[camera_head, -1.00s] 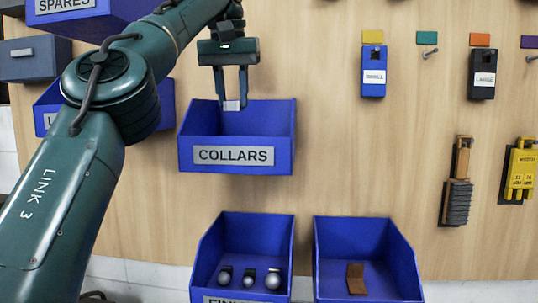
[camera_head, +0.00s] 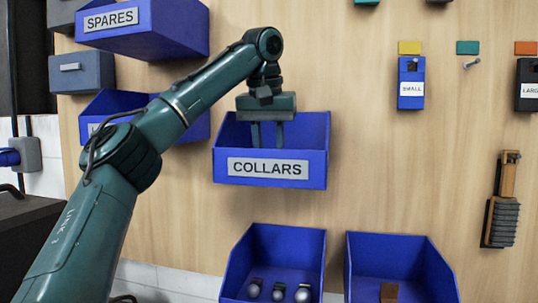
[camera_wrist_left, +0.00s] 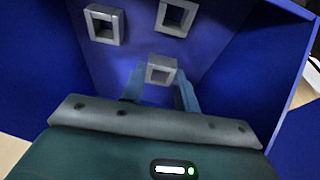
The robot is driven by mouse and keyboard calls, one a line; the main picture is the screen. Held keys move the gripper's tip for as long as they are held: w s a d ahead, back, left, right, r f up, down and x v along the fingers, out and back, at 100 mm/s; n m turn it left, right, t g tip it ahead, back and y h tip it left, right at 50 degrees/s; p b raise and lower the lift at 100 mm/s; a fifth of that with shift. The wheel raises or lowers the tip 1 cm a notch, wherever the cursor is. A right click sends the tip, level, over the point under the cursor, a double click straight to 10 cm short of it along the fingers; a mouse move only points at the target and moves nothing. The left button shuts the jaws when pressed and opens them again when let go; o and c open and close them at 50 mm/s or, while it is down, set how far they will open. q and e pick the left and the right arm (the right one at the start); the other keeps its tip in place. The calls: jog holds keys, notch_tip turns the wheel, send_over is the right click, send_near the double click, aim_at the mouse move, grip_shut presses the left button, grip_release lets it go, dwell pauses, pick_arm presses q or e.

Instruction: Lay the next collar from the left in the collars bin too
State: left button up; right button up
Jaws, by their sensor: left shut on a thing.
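The blue COLLARS bin (camera_head: 320,165) hangs on the wooden board in the head view, and its inside fills most of the wrist view (camera_wrist_left: 235,95). My left gripper (camera_head: 267,143) reaches down into it from above, with the fingertips hidden behind its front wall. In the left wrist view the fingers (camera_wrist_left: 160,88) are shut on a square grey collar (camera_wrist_left: 160,63) low in the bin. Whether this collar touches the floor I cannot tell. Two other square collars, one at upper left (camera_wrist_left: 92,27) and one at upper middle (camera_wrist_left: 162,18), lie in the bin beyond it. My right gripper is not in view.
A SPARES bin (camera_head: 180,30) hangs at upper left, with another blue bin below it, partly behind my arm. Below hang a bin with several round-ended pieces (camera_head: 312,250) and one with a brown piece (camera_head: 430,275). Tagged blocks and a brush-like tool (camera_head: 500,225) hang at right.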

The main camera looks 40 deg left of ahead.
pick_arm(q)
jog(key=shift+f, duration=1)
jog(key=shift+f, duration=0.1)
jog(key=o, duration=1)
jog(key=v, duration=1.2)
jog(key=shift+a, duration=0.1)
